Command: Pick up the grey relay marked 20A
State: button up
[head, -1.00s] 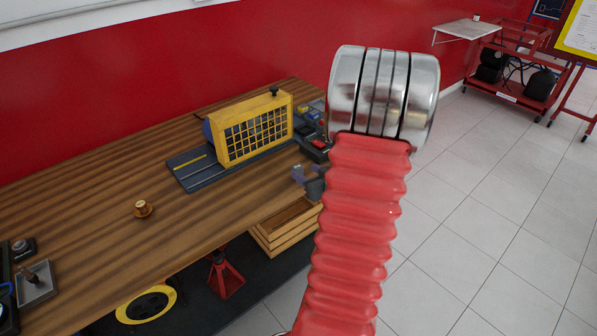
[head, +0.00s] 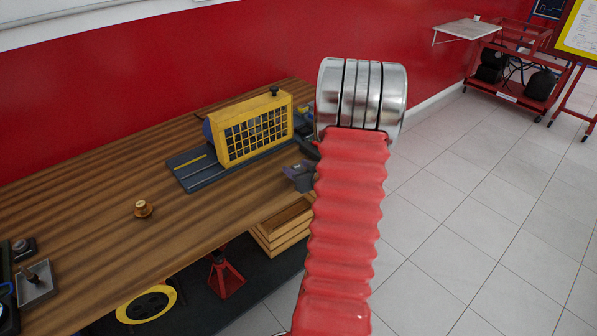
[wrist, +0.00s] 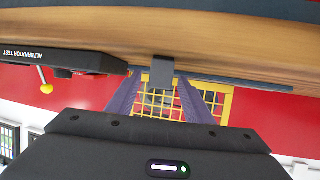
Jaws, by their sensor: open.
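A small plain grey block (wrist: 162,72), likely the grey relay, shows in the wrist view against the wooden bench edge. No 20A marking can be read on it. My gripper (wrist: 160,82) is open, with its two purple-grey fingers on either side of the block. I cannot tell whether either finger touches it. In the head view my gripper (head: 298,172) is partly behind my arm, at the right end of the bench, and the relay cannot be made out there.
The wooden bench (head: 90,215) carries a yellow-guarded machine (head: 255,132) close to my gripper and a small brass part (head: 143,208). A black alternator test unit (wrist: 60,60) appears upside down in the wrist view. Wooden boxes (head: 283,232) stand below the bench edge.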

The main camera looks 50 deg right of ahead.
jog(key=x, duration=0.4)
dwell(0.5)
jog(key=c, duration=1.1)
